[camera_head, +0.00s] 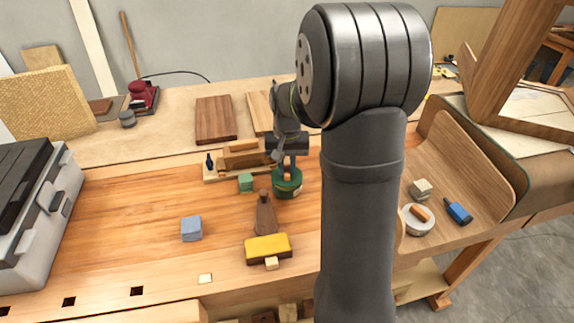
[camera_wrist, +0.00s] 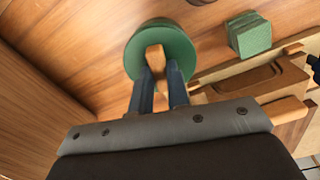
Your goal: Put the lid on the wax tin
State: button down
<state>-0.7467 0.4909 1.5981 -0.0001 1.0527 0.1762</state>
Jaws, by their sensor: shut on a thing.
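The lid (camera_wrist: 178,42) is a round green disc with a wooden knob. My gripper (camera_wrist: 160,72) is shut on that knob, with a blue finger on each side. In the head view my gripper (camera_head: 289,163) points down at the green wax tin (camera_head: 288,190), which stands on the bench. The lid is at the top of the tin there, and I cannot tell whether it rests on the rim or hangs just above it. In the wrist view the lid hides most of the tin.
A green block (camera_head: 246,182) and a wooden plane (camera_head: 240,155) on a board are close by on the left. A brown tool (camera_head: 265,215), yellow-topped block (camera_head: 268,247) and blue block (camera_head: 191,228) stand nearer. A curved wooden piece (camera_head: 460,165) rises on the right.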

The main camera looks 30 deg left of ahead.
jog(key=shift+f, duration=0.65)
dwell(0.5)
jog(key=c, duration=1.3)
grip_release()
jog(key=shift+o, duration=0.5)
jog(key=o, duration=0.3)
jog(key=shift+r, duration=0.15)
jog(key=shift+r, duration=3.9)
